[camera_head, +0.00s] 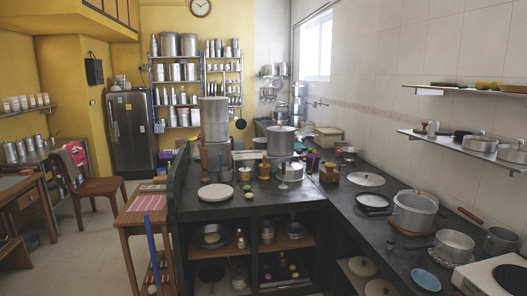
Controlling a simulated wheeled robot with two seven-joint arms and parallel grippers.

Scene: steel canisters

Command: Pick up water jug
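No vessel in the camera_head view can be clearly told as the water jug. A tall stack of steel canisters (214,121) stands at the back of the dark counter (262,205). A lidded steel pot (281,141) stands to its right. A small steel vessel (240,238) is on the open shelf under the counter. Neither of my grippers shows in this view.
A wooden side table (136,221) and a chair (98,187) stand left of the counter, with open floor (75,262) around them. Pots, including a large one (413,211), crowd the right counter. A fridge (131,133) and full steel racks (174,84) line the back wall.

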